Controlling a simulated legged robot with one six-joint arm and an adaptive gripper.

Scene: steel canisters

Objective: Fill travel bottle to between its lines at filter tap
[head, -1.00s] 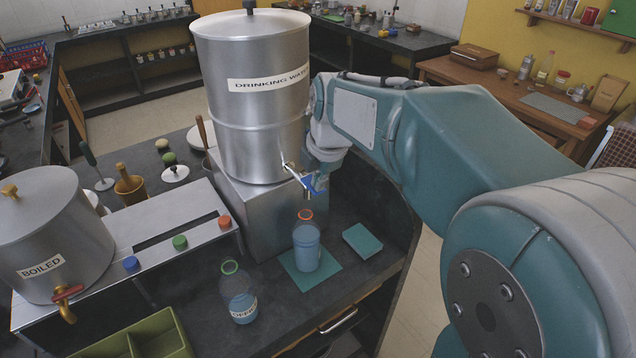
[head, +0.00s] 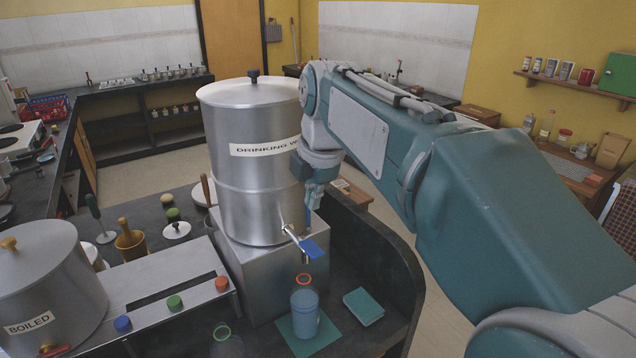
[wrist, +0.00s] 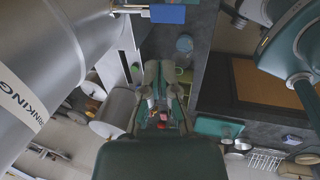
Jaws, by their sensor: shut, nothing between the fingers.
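A bottle with an orange ring (head: 305,313) stands upright on a teal mat (head: 326,338), below the filter tap (head: 305,258). It looks bluish inside; I cannot make out its lines or exact level. The tap's blue lever (head: 314,247) sticks out to the right from the "DRINKING" canister (head: 252,165); the lever also shows in the wrist view (wrist: 167,14). My gripper (wrist: 159,68) is shut and empty in the wrist view. In the head view it hangs beside the canister's right side, above the lever and apart from it, partly hidden by my arm.
A teal sponge-like block (head: 363,306) lies right of the mat. A "BOILED" pot (head: 45,290) and a steel shelf with coloured knobs (head: 160,290) stand left. A raised counter edge curves at right.

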